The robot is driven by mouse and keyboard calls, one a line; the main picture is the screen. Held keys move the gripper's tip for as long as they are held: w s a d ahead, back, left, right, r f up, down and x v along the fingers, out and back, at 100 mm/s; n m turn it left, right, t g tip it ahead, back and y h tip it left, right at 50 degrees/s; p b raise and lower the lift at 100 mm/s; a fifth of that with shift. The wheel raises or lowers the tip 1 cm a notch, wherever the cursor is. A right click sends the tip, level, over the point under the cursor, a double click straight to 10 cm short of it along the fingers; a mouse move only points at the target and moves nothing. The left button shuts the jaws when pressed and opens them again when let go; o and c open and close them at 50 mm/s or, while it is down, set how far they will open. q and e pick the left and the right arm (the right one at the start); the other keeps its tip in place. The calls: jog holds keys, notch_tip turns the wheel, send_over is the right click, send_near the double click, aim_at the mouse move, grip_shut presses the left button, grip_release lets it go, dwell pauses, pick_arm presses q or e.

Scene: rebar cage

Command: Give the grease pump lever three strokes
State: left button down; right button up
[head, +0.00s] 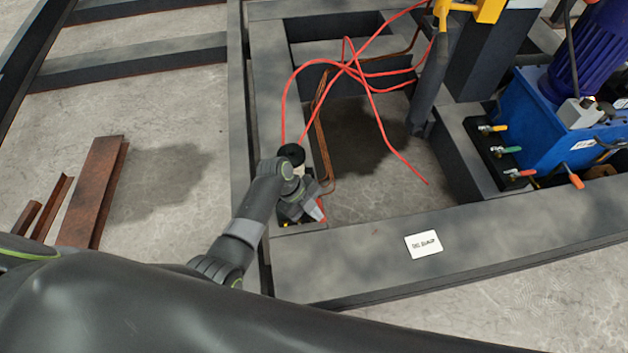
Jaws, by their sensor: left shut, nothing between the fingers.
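The grease pump (291,153) stands at the inner corner of the dark steel frame. Its black round top shows, with thin red hoses rising from it, and most of its body is hidden behind my left wrist. My left gripper (311,207) is right at the pump, low on its near side, shut with nothing held. A small red part (320,212) shows beside the fingers; I cannot tell whether it is the lever. I cannot make out the lever clearly, nor whether the gripper touches it. My right gripper is not in view.
Red hoses (352,68) loop over the frame opening. A white label (423,244) lies on the near frame beam (365,262). A blue tank (548,130) with coloured valve handles stands at right. Rusty steel pieces (93,190) lie on the concrete floor at left.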

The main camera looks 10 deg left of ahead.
pick_arm(q)
jog(key=shift+s+f, duration=0.1)
jog(key=shift+f, duration=0.15)
jog(key=shift+s+d+f+b, duration=0.15)
jog(key=shift+s+f+b, duration=0.15)
jog(key=shift+f, duration=0.25)
jog(key=shift+s+d+f+b, duration=0.15)
jog(key=shift+f+b, duration=0.2)
jog(key=shift+f, duration=0.35)
